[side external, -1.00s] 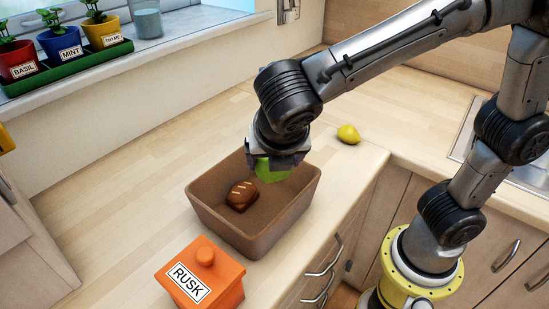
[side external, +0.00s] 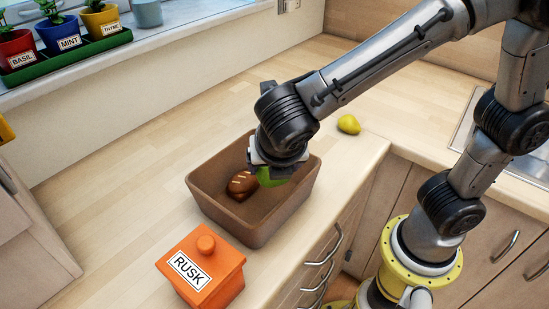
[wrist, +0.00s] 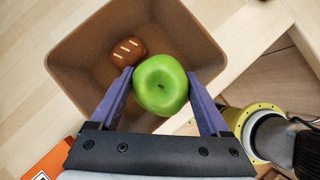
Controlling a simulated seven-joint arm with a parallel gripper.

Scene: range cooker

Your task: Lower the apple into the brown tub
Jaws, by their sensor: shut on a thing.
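The brown tub (side external: 233,226) stands on the wooden counter; its walls also show in the wrist view (wrist: 75,75). A green apple (wrist: 160,84) is between the two purple fingers of my gripper (wrist: 162,88), which is shut on it. In the side view the apple (side external: 270,177) shows under my gripper (side external: 274,170), within the tub's opening, mostly hidden by the gripper. I cannot tell whether it touches the tub's floor. A brown bread loaf (side external: 240,184) with pale score marks lies in the tub, to the left of the apple; it also shows in the wrist view (wrist: 128,50).
An orange box labelled RUSK (side external: 203,268) stands just in front of the tub. A yellow lemon (side external: 349,124) lies on the counter behind it to the right. Potted herbs (side external: 68,37) stand on the windowsill. The counter left of the tub is clear.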

